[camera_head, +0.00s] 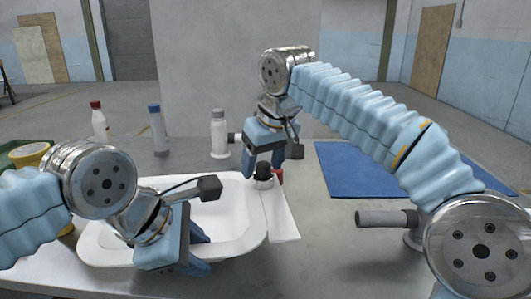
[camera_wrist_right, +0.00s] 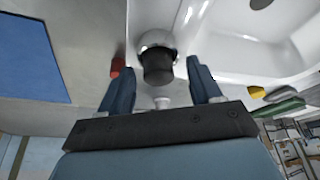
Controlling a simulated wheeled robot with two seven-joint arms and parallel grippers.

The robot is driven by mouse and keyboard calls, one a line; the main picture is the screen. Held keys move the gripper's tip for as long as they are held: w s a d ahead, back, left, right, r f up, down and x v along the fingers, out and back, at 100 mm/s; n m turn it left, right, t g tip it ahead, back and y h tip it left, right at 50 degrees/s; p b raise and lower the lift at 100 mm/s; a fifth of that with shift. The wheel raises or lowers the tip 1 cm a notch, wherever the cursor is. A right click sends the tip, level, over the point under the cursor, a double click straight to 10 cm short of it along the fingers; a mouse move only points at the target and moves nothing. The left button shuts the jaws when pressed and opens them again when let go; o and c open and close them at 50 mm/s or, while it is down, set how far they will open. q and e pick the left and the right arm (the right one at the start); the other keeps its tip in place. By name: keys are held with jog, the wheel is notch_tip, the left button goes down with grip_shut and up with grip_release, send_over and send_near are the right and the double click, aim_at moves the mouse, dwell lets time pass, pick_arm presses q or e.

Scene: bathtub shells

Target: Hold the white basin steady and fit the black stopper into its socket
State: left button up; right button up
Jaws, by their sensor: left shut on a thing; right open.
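The white basin (camera_head: 240,205) stands on the table at the left. My left gripper (camera_head: 200,252) is shut on the basin's near right side. The black stopper (camera_head: 263,170), with a shiny metal part, is by the basin's far right corner. In the right wrist view the stopper (camera_wrist_right: 158,68) lies between the fingers, with a gap on each side. My right gripper (camera_head: 264,162) is open, fingers pointing down around it and not gripping. A dark round opening (camera_wrist_right: 260,3), perhaps the socket, shows in the basin in the right wrist view; the head view does not show it.
A white tube (camera_head: 282,218) with a red cap lies right of the basin. Red-capped (camera_head: 98,122), blue-capped (camera_head: 158,130) and grey-capped (camera_head: 219,138) bottles stand behind. A blue mat (camera_head: 355,170) and grey cylinder (camera_head: 380,218) are right.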

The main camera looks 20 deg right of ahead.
jog(key=v, duration=1.1)
jog(key=shift+s+r, duration=0.2)
jog(key=shift+r, duration=0.15)
pick_arm(q)
jog(key=o, duration=1)
